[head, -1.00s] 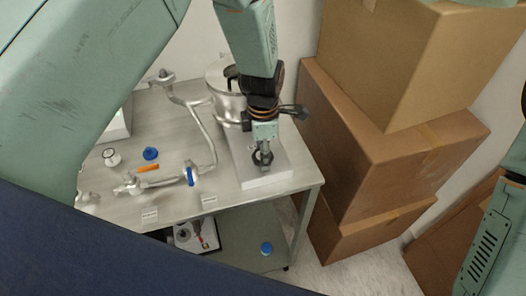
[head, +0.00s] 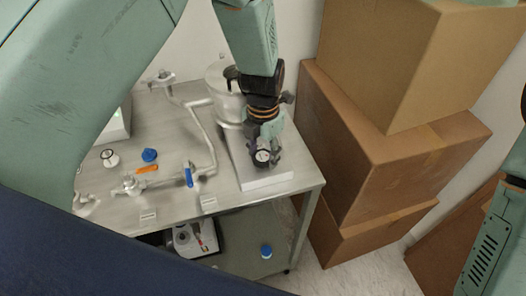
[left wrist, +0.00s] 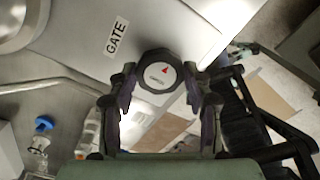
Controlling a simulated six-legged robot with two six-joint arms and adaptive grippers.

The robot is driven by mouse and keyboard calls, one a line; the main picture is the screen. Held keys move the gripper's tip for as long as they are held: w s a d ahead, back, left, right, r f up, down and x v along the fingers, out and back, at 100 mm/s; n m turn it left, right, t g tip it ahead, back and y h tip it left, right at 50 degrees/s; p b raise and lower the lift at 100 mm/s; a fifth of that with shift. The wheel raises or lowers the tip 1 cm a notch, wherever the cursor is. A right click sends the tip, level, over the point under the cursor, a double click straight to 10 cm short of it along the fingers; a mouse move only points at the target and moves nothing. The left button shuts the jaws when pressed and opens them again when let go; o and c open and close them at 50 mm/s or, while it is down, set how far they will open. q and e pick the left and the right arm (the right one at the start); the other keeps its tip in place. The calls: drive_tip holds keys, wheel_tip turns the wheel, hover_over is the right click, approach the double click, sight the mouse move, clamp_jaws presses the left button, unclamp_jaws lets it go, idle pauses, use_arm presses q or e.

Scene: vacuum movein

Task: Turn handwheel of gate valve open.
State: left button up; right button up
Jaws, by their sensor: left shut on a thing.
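The gate valve handwheel is a dark round knob with a white face and a red arrow. In the left wrist view the handwheel (left wrist: 159,74) sits between my left gripper's (left wrist: 158,90) two fingers, beside a "GATE" label (left wrist: 117,37). In the head view the handwheel (head: 262,156) shows its pale face at the tip of my left gripper (head: 264,150), above the light block at the table's right end. My left gripper is shut on the handwheel. The lettering on the face is too small to read. My right gripper is not in view.
A metal table (head: 168,202) carries pipework, a silver vessel (head: 226,92), a blue cap (head: 149,155) and a blue-handled valve (head: 188,175). Stacked cardboard boxes (head: 385,165) stand close on the right.

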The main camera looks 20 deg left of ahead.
sight(263, 156)
use_arm(q)
drive_tip(key=shift+w+r, duration=0.2)
drive_tip(key=shift+w, duration=0.1)
drive_tip(key=o, duration=1.2)
drive_tip(key=shift+s+f, duration=0.1)
drive_tip(key=shift+s, duration=0.15)
drive_tip(key=shift+c, duration=0.2)
wheel_tip(263, 156, up, 12)
